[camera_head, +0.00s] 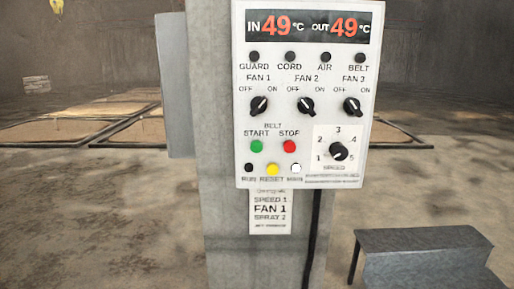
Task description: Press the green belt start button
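The green belt start button (257,147) is on the lower left part of a white control panel (240,110), under the word START. The red stop button (289,146) is just to its right. The panel is fixed to a grey column and faces me. The belt indicator (358,57) at the upper right of the panel is dark. Both displays (308,26) read 49 °C. Neither of my grippers is in view, and nothing covers the green button.
Below the start button are a black run light (249,168), a yellow reset button (272,169) and a white button (296,168). Fan knobs (306,105) sit above, a speed knob (338,151) to the right. A grey metal step (420,255) stands at lower right. The space before the panel looks clear.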

